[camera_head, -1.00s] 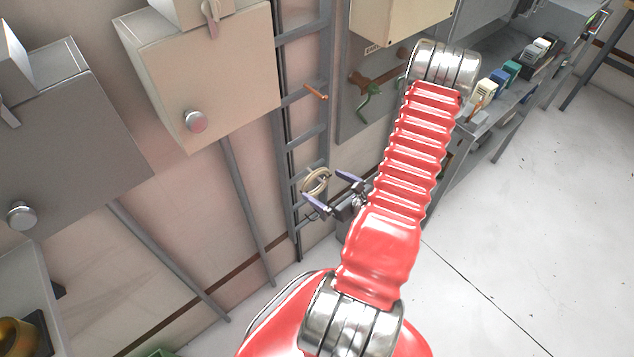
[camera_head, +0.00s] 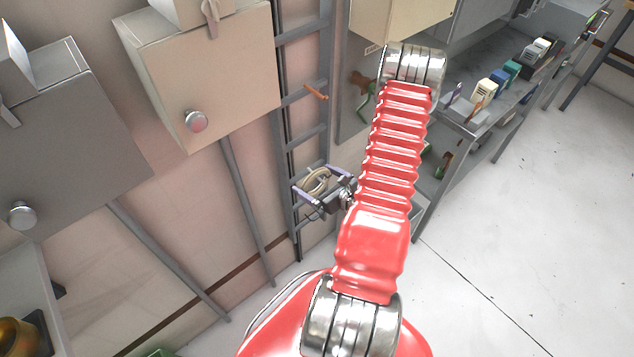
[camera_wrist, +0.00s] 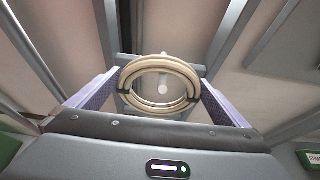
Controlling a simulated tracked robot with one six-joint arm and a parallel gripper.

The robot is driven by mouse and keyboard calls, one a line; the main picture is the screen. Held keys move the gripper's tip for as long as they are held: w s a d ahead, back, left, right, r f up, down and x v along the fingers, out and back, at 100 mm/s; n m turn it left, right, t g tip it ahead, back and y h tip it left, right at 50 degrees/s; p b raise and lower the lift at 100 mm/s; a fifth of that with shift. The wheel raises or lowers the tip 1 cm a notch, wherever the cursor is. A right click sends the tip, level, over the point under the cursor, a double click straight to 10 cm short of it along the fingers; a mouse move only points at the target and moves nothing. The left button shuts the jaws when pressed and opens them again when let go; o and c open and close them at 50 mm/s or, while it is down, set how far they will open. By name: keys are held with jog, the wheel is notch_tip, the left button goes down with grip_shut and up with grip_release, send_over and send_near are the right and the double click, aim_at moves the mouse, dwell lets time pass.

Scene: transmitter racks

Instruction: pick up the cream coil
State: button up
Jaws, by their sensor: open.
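The cream coil (camera_head: 317,183) is a ring of several turns with dark ties, in front of the grey ladder-like rack on the wall. In the wrist view the coil (camera_wrist: 160,66) stands between my two purple-faced fingers, with a pale round peg end showing through its middle. My gripper (camera_head: 311,180) is open, with one finger on each side of the coil; it also shows in the wrist view (camera_wrist: 159,98). The coil's left and right sides look close to the fingers; I cannot tell whether they touch. The coil's lower edge is near the gripper's palm.
The grey ladder rack (camera_head: 304,135) carries an orange peg (camera_head: 316,92) higher up. A beige cabinet (camera_head: 200,80) is at left of it. A grey bench (camera_head: 480,110) with several coloured blocks stands at right. The floor (camera_head: 510,240) at right is clear.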

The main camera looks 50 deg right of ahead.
jog(key=c, duration=0.8)
jog(key=shift+s+r, duration=0.2)
jog(key=shift+r, duration=0.25)
notch_tip(320, 180, up, 6)
jog(key=shift+r, duration=0.1)
jog(key=s, duration=0.6)
jog(key=s+a, duration=0.1)
jog(key=s, duration=0.6)
jog(key=s+a, duration=0.1)
jog(key=s, duration=0.5)
jog(key=shift+s+a, duration=0.1)
jog(key=shift+s, duration=0.15)
